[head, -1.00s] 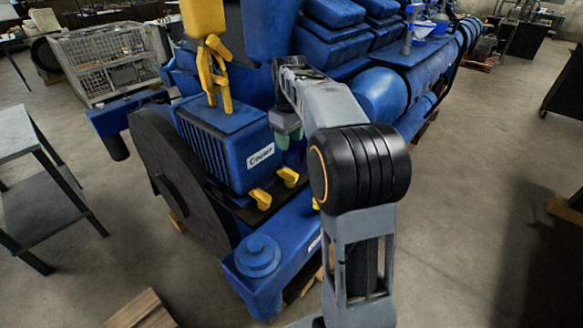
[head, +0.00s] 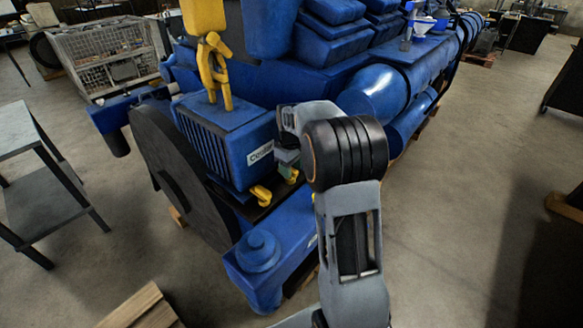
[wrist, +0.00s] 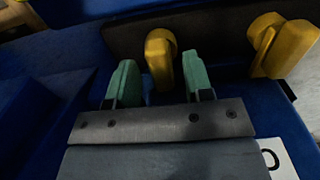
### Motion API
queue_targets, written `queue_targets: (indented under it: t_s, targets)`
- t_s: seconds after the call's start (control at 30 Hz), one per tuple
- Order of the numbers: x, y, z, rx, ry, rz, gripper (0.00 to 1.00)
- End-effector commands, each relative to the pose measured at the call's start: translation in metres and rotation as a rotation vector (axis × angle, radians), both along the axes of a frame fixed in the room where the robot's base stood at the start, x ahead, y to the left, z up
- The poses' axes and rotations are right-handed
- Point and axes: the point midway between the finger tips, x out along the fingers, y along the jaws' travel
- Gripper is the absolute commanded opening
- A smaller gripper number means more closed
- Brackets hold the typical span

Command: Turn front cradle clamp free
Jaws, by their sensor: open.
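Two yellow cradle clamps sit at the foot of the blue cooler (head: 222,140). One clamp (head: 260,196) is nearer the left; the other clamp (head: 292,177) is to its right, partly hidden by my gripper (head: 287,170). In the wrist view one yellow clamp (wrist: 159,60) stands upright between the green fingertips of my gripper (wrist: 158,70), with gaps on both sides. The second clamp (wrist: 285,46) is farther right, outside the fingers. My gripper is open and holds nothing. I cannot tell which clamp is the front one.
The blue engine (head: 330,60) rises behind the cooler. A grey table (head: 40,180) is at left.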

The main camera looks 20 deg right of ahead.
Motion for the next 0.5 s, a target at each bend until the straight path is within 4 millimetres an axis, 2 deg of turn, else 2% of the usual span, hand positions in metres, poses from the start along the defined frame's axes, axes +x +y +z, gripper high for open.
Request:
queue_targets:
  t_s: [0.4,0.5]
  targets:
    - [0.0,0.0003,-0.0066,0.0,0.0,0.0,0.47]
    - [-0.0001,0.0004,-0.0065,0.0,0.0,0.0,0.39]
